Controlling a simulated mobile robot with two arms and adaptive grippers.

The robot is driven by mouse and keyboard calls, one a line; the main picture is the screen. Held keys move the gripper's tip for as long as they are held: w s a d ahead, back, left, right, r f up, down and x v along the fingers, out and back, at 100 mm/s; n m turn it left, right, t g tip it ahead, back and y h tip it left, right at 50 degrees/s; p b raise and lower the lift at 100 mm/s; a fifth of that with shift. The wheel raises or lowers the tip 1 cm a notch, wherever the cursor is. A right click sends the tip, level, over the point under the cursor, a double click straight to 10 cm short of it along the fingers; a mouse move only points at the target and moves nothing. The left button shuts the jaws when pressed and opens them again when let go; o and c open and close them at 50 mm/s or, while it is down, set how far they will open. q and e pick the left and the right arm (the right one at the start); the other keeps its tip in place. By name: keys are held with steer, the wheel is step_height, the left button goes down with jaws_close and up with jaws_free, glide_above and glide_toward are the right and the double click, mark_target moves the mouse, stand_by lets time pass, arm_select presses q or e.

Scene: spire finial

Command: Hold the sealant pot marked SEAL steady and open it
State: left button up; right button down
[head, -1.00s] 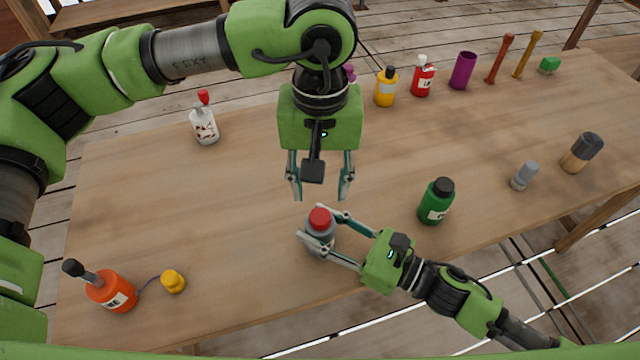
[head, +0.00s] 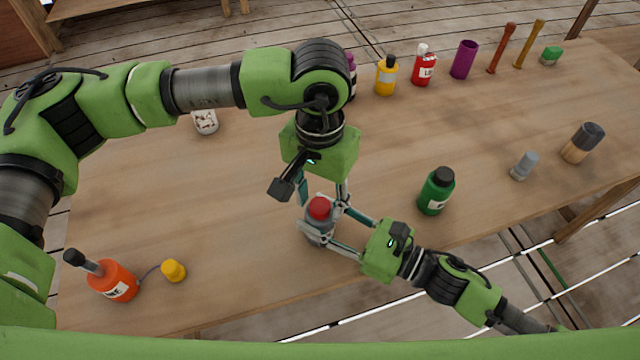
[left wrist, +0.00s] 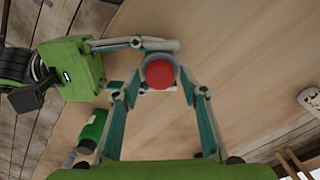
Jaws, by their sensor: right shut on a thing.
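The grey pot with a red lid (head: 319,208) stands upright near the table's front edge; no SEAL marking can be read on it. My right gripper (head: 318,228) is shut around the pot's grey body from the right. My left gripper (head: 322,197) points down just above the pot, open, with one finger on each side of the lid. In the left wrist view the red lid (left wrist: 159,74) sits between the left fingers with gaps showing, and the right gripper's fingers reach across beside the pot.
A green bottle (head: 436,191) stands to the right of the pot. An orange bottle (head: 113,282) and a small yellow thing (head: 173,271) are at the left front. A white bottle (head: 206,122) and a row of bottles and tools stand farther back. The left middle of the table (head: 180,200) is clear.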

arm_select(q)
steer(key=shift+f, duration=0.3)
